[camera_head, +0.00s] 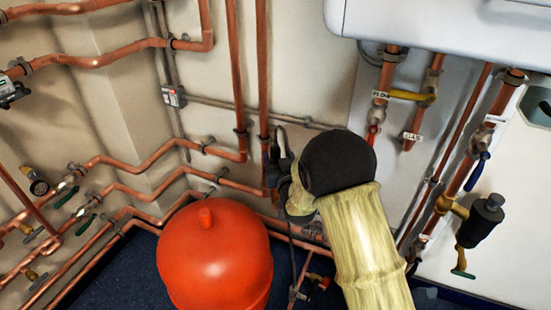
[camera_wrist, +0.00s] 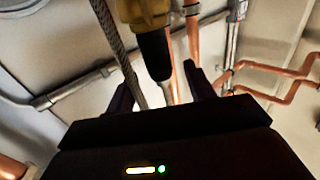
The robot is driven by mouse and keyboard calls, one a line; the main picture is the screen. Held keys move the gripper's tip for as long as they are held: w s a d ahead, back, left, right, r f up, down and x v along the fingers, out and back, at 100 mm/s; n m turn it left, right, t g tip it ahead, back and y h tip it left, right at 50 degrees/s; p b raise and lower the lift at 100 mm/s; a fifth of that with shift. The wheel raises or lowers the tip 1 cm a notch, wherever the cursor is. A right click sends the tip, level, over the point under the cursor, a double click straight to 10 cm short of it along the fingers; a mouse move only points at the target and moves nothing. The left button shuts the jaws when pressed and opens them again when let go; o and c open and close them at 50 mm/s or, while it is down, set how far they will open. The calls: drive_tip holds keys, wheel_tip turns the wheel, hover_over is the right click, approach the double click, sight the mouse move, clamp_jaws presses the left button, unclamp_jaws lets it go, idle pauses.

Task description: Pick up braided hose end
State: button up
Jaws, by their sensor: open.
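The grey braided hose (camera_wrist: 119,50) runs in the wrist view from the top edge down toward my gripper (camera_wrist: 160,82). Its lower part passes between the two dark fingers, close beside the left one. I cannot tell whether it touches that finger, and I cannot make out its end clearly. My gripper is open. A yellow fitting (camera_wrist: 144,12) with a black cylinder (camera_wrist: 154,54) hangs just right of the hose, between the fingers in the picture. In the head view my gripper (camera_head: 279,153) is near the wall pipes, partly hidden by my wrist.
A red rounded tank (camera_head: 215,255) stands left of my arm. Copper pipes (camera_head: 235,75) run along the wall close to my gripper. A white boiler casing (camera_head: 450,28) is above right. A valve with a dark body (camera_head: 482,220) is at right.

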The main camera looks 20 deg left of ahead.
drive_tip(key=shift+b+x, duration=0.65)
drive_tip(key=shift+x, duration=1.95)
drive_tip(key=shift+f, duration=0.15)
drive_tip(key=c, duration=1.1)
drive_tip(key=shift+c, duration=0.2)
wheel_tip(320, 180, up, 10)
drive_tip(key=p, duration=0.2)
drive_tip(key=shift+p, duration=0.4)
drive_tip(key=shift+r, duration=0.2)
drive_tip(key=shift+r+p, duration=1.1)
drive_tip(key=shift+r, duration=1)
